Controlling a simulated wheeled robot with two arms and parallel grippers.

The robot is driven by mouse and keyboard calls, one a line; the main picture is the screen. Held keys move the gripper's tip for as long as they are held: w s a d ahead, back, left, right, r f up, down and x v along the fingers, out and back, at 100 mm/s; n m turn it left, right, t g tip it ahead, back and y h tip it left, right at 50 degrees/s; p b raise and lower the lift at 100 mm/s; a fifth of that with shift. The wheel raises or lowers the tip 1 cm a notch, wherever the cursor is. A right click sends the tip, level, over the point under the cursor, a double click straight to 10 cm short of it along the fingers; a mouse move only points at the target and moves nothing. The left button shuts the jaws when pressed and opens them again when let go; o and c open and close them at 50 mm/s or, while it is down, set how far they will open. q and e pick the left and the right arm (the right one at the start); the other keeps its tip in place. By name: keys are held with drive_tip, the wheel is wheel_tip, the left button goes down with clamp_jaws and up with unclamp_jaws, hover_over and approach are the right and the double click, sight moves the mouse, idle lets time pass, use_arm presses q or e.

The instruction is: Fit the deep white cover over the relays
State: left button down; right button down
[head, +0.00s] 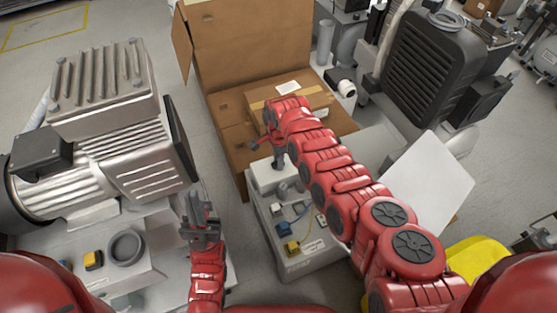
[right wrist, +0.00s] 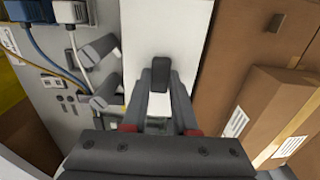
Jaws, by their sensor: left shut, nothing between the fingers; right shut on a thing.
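The deep white cover (head: 270,175) is at the far end of the grey control unit (head: 297,260), below my right gripper (head: 278,158). In the right wrist view the gripper (right wrist: 160,88) is shut on the black knob (right wrist: 160,70) of the cover (right wrist: 138,28). The relays are not visible; I cannot tell whether the cover is around them or fully seated. My left gripper (head: 201,203) is shut and empty, left of the control unit.
An open cardboard box (head: 240,48) stands behind the control unit, with a smaller carton (head: 312,98). A large grey compressor (head: 105,110) fills the left. A white panel (head: 428,180) and yellow object (head: 480,258) are right. Cables and plugs (right wrist: 60,45) sit beside the cover.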

drive_tip(key=shift+f, duration=0.25)
idle(0.4)
drive_tip(key=shift+c, duration=1.4)
unclamp_jaws()
drive_tip(key=shift+r, duration=0.15)
wheel_tip(320, 180, up, 7)
drive_tip(key=p, duration=0.5)
drive_tip(key=shift+p, duration=0.35)
